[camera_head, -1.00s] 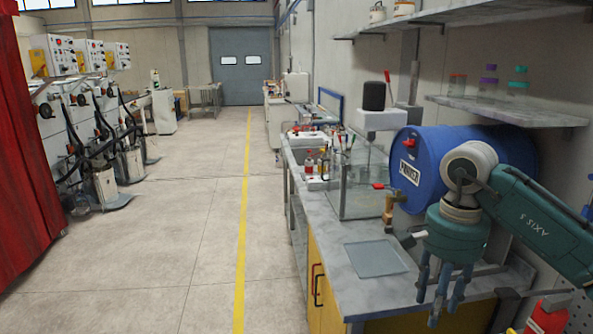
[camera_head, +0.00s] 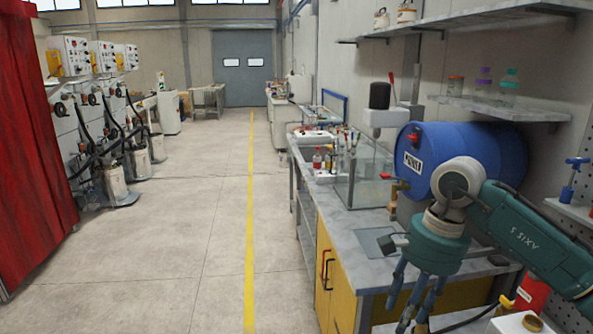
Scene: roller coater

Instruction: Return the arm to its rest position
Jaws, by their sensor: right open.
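My right arm comes in from the right edge, teal and grey. Its gripper (camera_head: 411,292) points down, with its blue-grey fingers spread apart and nothing between them. It hangs at the near end of the grey-topped workbench (camera_head: 330,199), in front of the blue drum (camera_head: 462,150). The wrist hides part of the bench top and of the grey square plate (camera_head: 372,240) on it. My left arm and gripper are not in view.
A glass tank (camera_head: 362,180) stands on the bench. Wall shelves (camera_head: 500,106) with jars hang above. A red container (camera_head: 532,293) is at the lower right. Machines (camera_head: 85,130) and a red curtain (camera_head: 28,170) line the left. The floor along the yellow line (camera_head: 250,220) is clear.

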